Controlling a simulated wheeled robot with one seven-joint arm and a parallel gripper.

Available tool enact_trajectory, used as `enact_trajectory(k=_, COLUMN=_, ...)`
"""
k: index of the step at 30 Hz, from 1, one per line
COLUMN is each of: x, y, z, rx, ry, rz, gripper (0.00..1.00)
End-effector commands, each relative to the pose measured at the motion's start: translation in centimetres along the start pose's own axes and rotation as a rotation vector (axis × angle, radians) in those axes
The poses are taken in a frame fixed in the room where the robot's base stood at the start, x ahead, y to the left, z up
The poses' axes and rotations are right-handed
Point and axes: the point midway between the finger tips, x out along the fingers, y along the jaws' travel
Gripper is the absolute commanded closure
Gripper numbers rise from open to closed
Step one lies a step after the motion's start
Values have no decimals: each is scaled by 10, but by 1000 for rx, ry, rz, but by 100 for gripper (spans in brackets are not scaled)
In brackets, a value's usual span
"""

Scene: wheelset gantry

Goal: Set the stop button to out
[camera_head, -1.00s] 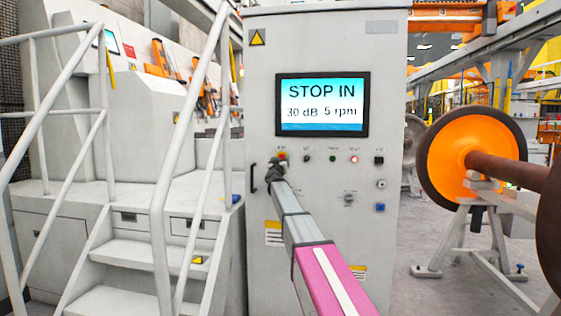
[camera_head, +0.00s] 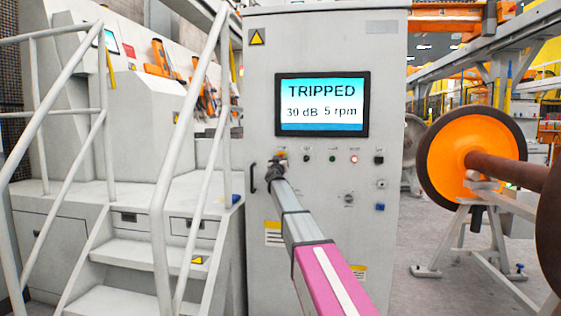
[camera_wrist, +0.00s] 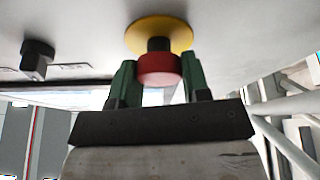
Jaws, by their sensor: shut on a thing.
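The stop button (camera_wrist: 159,68) is a red cap on a dark stem over a yellow disc, in the wrist view. My gripper (camera_wrist: 158,80) has its two green fingers on either side of the red cap and is shut on it. In the head view the gripper (camera_head: 277,168) is at the upper left of the control panel, and it mostly hides the button there; a bit of the yellow disc (camera_head: 281,154) shows. The screen (camera_head: 321,105) reads "TRIPPED", "30 dB 5 rpm".
The grey cabinet (camera_head: 350,240) carries a row of small controls, with a lit red lamp (camera_head: 354,160) among them. A black handle (camera_head: 253,178) is left of my gripper. Steps with a white railing (camera_head: 185,130) stand at left, and an orange wheelset (camera_head: 470,140) on a stand is at right.

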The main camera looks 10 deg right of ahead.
Motion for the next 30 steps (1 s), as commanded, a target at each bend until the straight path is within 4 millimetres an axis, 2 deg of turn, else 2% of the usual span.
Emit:
enact_trajectory(k=4, x=0, y=0, z=0, rx=-2, ry=1, rz=2, gripper=99)
enact_trajectory(k=5, x=0, y=0, z=0, rx=-2, ry=1, rz=2, gripper=50)
enact_trajectory(k=6, x=0, y=0, z=0, rx=-2, ry=1, rz=2, gripper=37)
enact_trajectory(k=7, x=0, y=0, z=0, rx=-2, ry=1, rz=2, gripper=31)
enact_trajectory(k=20, x=-6, y=0, z=0, rx=-2, ry=0, rz=1, gripper=31)
enact_trajectory(k=26, x=-32, y=1, z=0, rx=-2, ry=0, rz=0, gripper=31)
enact_trajectory(k=30, x=-58, y=1, z=0, rx=-2, ry=0, rz=-1, gripper=31)
